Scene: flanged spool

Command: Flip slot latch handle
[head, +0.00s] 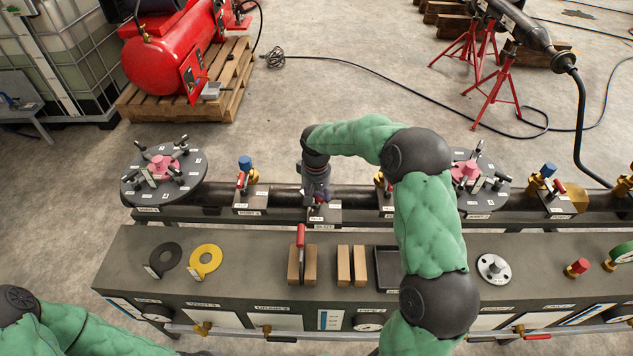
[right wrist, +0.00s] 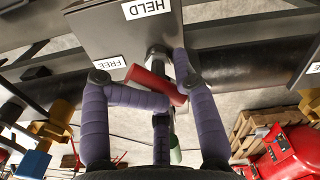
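The slot latch shows in the right wrist view as a grey block (right wrist: 120,30) with the labels HELD (right wrist: 145,8) and FREE (right wrist: 103,64). Its red handle (right wrist: 150,82) slants from the FREE label down to the right. My right gripper (right wrist: 175,80) has its purple fingers around the handle, one crossing below it and one at its right end; whether they grip it is unclear. In the head view my right gripper (head: 317,192) is over the latch block (head: 325,216) on the rear rail and hides most of the handle. My left arm shows at lower left, without its gripper.
Other red-handled fittings (head: 241,181) and round pink-centred flanges (head: 162,168) stand along the rear rail.

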